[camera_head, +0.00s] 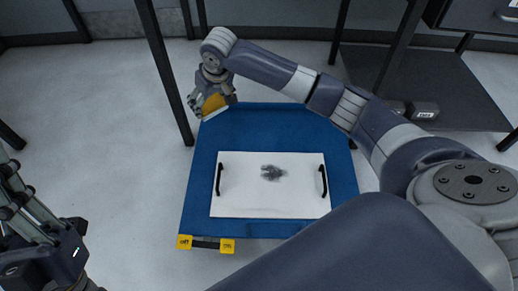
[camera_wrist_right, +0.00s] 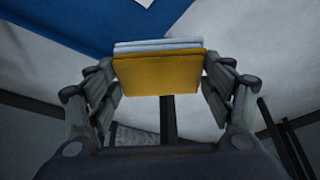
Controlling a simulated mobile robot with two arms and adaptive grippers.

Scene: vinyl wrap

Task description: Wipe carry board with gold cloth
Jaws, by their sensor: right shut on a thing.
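The white carry board (camera_head: 240,196) lies flat on a blue-topped table (camera_head: 268,123), with a black handle at its left and right ends. A dark grey smudge (camera_head: 273,173) marks the board right of its middle. My right gripper (camera_head: 211,103) is shut on the gold cloth (camera_head: 214,104), a folded pad, at the table's far left corner, apart from the board. In the right wrist view the gold cloth (camera_wrist_right: 160,75) sits between both fingers, with white and pale blue layers behind it. My left gripper (camera_head: 60,255) is at the lower left, off the table; its fingers are unclear.
A dark frame post (camera_head: 165,75) stands just left of the table. Bare floor shows left of the table.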

